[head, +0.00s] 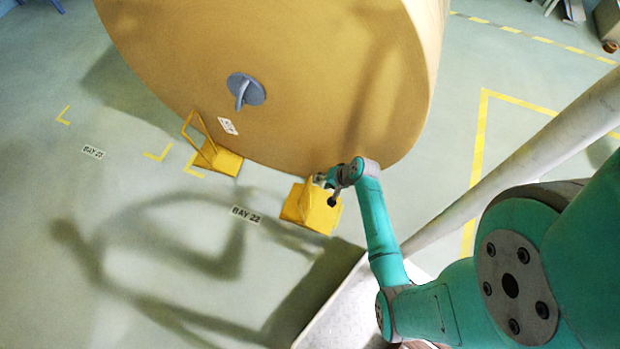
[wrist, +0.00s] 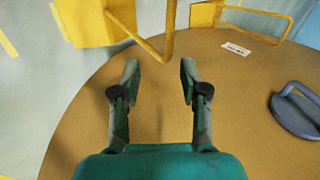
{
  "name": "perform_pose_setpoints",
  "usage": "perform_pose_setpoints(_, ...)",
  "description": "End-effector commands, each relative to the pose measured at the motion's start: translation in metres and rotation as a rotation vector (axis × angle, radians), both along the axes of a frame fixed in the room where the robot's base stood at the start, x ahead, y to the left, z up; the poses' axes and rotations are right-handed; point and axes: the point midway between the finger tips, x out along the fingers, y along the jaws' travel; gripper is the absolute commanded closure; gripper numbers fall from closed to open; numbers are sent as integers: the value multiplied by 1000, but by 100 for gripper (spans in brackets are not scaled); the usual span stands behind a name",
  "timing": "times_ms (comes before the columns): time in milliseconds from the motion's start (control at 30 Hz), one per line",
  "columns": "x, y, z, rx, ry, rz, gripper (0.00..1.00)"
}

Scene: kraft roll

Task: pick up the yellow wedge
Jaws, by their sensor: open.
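Two yellow wedges with bar handles stand on the floor against the bottom of the big roll. The nearer wedge (head: 312,207) is by my gripper (head: 323,182), which partly hides its handle in the head view. The other wedge (head: 218,159) is farther left, its handle loop raised. In the wrist view my gripper (wrist: 160,68) is open and empty. The nearer wedge (wrist: 92,22) is at upper left, and the bent end of its handle (wrist: 160,52) lies just ahead of the gap between the fingertips. Contact cannot be told. The second wedge (wrist: 203,15) shows at the top.
The large brown kraft roll (head: 270,80) fills the space behind the wedges and lies below my gripper in the wrist view. A grey core plug (head: 246,89) sticks out of its face. A pale slanted pole (head: 520,155) stands at right. Open floor (head: 60,190) lies left.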

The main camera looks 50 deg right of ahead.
Motion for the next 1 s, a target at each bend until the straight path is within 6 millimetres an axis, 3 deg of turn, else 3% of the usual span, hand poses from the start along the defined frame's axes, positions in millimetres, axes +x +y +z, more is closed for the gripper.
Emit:
perform_pose_setpoints(100,8,-18,4,43,6,-17,55)
perform_pose_setpoints(233,14,-22,1,65,11,-19,55)
perform_pose_setpoints(533,35,-14,-33,66,12,-17,55)
perform_pose_setpoints(767,43,-12,-43,64,10,-19,55)
perform_pose_setpoints(1000,64,-5,-64,65,12,-18,55)
